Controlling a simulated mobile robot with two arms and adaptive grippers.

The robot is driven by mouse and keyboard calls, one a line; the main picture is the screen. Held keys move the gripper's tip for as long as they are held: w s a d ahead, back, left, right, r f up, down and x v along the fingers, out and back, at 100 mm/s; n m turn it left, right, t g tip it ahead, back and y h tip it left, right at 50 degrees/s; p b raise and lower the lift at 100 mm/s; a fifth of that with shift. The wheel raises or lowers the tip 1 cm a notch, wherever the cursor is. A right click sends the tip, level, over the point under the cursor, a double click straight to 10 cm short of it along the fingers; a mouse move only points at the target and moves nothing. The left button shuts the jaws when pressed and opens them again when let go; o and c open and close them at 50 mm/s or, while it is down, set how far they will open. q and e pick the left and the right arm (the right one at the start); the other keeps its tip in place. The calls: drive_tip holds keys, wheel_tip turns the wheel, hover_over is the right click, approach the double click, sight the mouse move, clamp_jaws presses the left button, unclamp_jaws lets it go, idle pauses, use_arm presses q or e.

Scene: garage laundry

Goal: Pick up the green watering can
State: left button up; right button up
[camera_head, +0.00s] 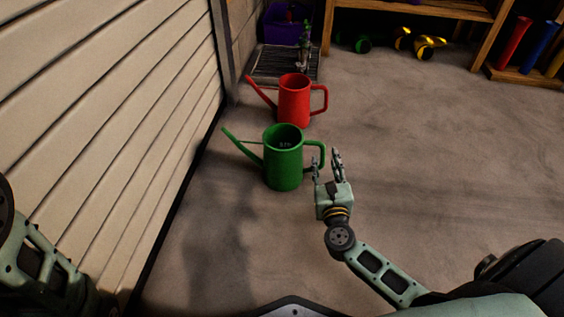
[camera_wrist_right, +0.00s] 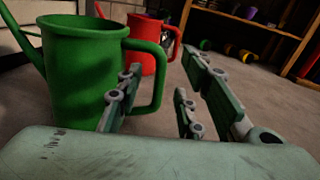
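The green watering can (camera_head: 284,168) stands upright on the floor, its spout to the left and its handle to the right. My right gripper (camera_head: 327,160) is just right of the can, near the handle, with its fingers apart. In the right wrist view the green can (camera_wrist_right: 85,75) fills the left side, and its handle shows beside the left finger of my open right gripper (camera_wrist_right: 168,92). Nothing is held between the fingers. I cannot tell whether a finger touches the handle. My left gripper is not in view; only part of my left arm shows.
A red watering can (camera_head: 294,100) stands just behind the green one. A slatted wall (camera_head: 110,110) runs along the left. A wooden shelf (camera_head: 420,8) and a purple bin (camera_head: 287,30) are at the back. The floor (camera_head: 450,150) to the right is clear.

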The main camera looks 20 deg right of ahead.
sight(323, 150)
drive_tip(key=b+x, duration=0.1)
drive_tip(key=x, duration=0.1)
drive_tip(key=b+x, duration=0.2)
drive_tip(key=shift+d+f, duration=0.15)
drive_tip(key=shift+f, duration=0.05)
drive_tip(key=shift+w+d+r, duration=0.1)
drive_tip(key=shift+w+d, duration=0.05)
drive_tip(key=shift+w, duration=0.25)
clamp_jaws()
drive_tip(key=shift+r, duration=0.15)
